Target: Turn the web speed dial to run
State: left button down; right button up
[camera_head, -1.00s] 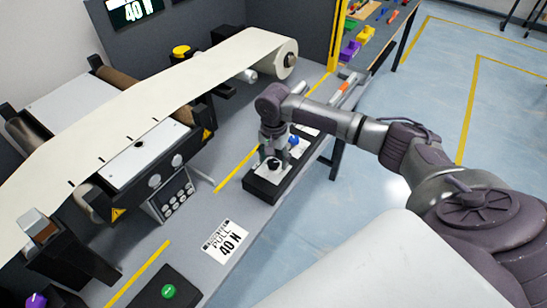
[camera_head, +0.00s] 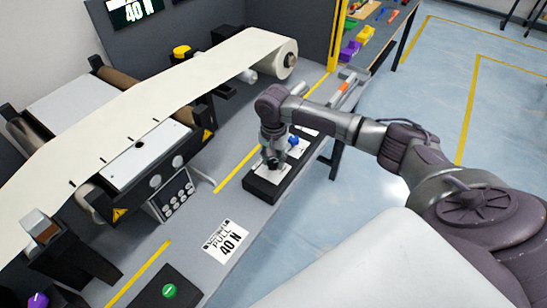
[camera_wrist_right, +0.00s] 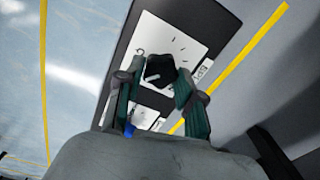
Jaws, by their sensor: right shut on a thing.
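The web speed dial is a black knob (camera_wrist_right: 160,70) on a white plate with tick marks, set in a black control box (camera_head: 262,191) at the table's front edge. In the right wrist view a pale pointer line shows on the knob's top. My right gripper (camera_head: 273,161) points down over the plate. Its two fingers (camera_wrist_right: 160,88) stand on either side of the knob and are shut on it. The small lettering on the plate is not readable. My left gripper is in neither view.
A blue knob (camera_head: 293,141) sits close behind on the same box. The cream web (camera_head: 130,95) runs over rollers at the left. A "40 N" card (camera_head: 226,241) lies flat on the table.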

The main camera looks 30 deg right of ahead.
jog(key=n+p, duration=0.1)
jog(key=p, duration=0.1)
jog(key=n+p, duration=0.2)
jog(key=shift+r+n, duration=0.25)
jog(key=shift+n, duration=0.05)
jog(key=n+p, duration=0.2)
jog(key=shift+f+n, duration=0.1)
jog(key=shift+n, duration=0.2)
jog(key=n+p, duration=0.1)
jog(key=n, duration=0.1)
jog(key=shift+a+n, duration=0.1)
jog(key=shift+n, duration=0.3)
jog(key=n+p, duration=0.2)
jog(key=n, duration=0.3)
jog(key=shift+f, duration=0.1)
jog(key=n, duration=0.6)
jog(key=shift+p, duration=0.3)
jog(key=shift+w, duration=0.1)
jog(key=o, duration=1.2)
jog(key=shift+c, duration=0.2)
